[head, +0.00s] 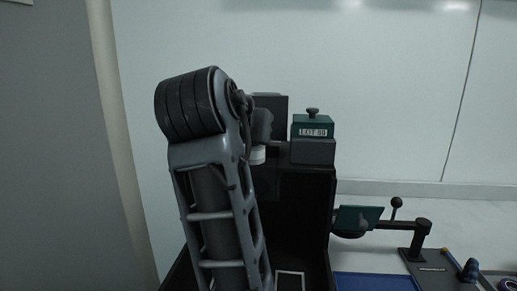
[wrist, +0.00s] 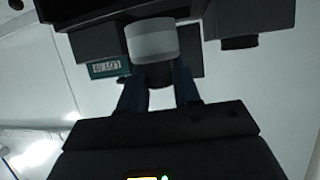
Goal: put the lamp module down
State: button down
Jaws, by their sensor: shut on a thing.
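My gripper (wrist: 158,82) is shut, its two dark fingers closed on a dark part behind a pale frosted cylinder (wrist: 152,40). I take this cylinder to be part of the lamp module. In the head view the pale cylinder (head: 258,155) shows just right of my arm, near the top of a black cabinet. My arm hides most of the gripper and the held thing there. I cannot tell whether the module touches a surface.
A grey block with a green top, knob and "LOT" label (head: 312,132) stands on the black cabinet (head: 300,205). A dark box (head: 272,104) is behind my wrist. To the right are a green plate on a bracket (head: 358,217) and a blue tray (head: 375,282).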

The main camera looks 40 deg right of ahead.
jog(key=w+d+p, duration=0.2)
jog(key=w+d, duration=0.7)
jog(key=d, duration=0.2)
jog(key=shift+d+f+p, duration=0.15)
jog(key=shift+f+p, duration=0.1)
jog(key=shift+f, duration=1.45)
jog(key=shift+d+f+p, duration=0.15)
jog(key=shift+f+p, duration=0.1)
jog(key=shift+f, duration=1.55)
jog(key=shift+f+b, duration=0.4)
jog(key=shift+f, duration=0.2)
jog(key=c, duration=0.8)
grip_release()
